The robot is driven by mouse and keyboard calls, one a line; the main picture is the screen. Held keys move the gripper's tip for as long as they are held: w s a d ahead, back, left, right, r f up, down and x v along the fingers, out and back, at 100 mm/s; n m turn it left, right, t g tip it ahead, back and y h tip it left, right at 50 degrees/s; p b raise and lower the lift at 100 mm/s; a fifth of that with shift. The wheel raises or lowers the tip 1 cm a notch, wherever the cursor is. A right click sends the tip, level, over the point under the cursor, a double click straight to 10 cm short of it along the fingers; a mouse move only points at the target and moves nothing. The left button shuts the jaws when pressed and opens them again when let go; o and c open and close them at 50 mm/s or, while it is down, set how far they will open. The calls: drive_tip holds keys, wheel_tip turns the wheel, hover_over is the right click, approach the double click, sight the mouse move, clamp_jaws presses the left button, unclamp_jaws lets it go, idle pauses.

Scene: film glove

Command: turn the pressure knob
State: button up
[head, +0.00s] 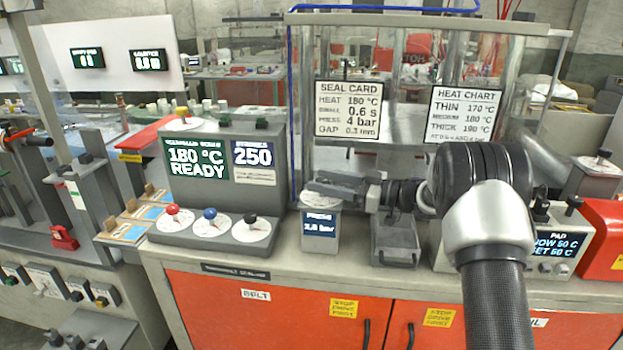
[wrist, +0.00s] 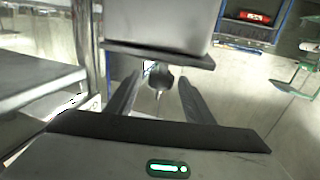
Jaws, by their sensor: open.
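A small grey box (head: 319,238) with a blue display reading PRESS and what looks like 2.0 bar stands on the counter, just right of the large control console. Its top dial is mostly hidden behind my gripper (head: 325,187) in the head view. In the wrist view my gripper (wrist: 160,95) is open, and a small dark knob (wrist: 160,77) shows between its two fingers. I cannot tell whether the fingers touch it. The seal card (head: 349,110) behind lists press 4 bar.
The grey console (head: 215,165) with red, blue and black knobs stands close on the left, showing 180 °C READY. A grey open-topped bin (head: 395,242) stands right of the pressure box, under my arm. A clear panel with the heat chart (head: 463,115) rises behind.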

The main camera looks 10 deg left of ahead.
drive_tip(key=shift+v, duration=1.4)
drive_tip(key=shift+r, duration=0.1)
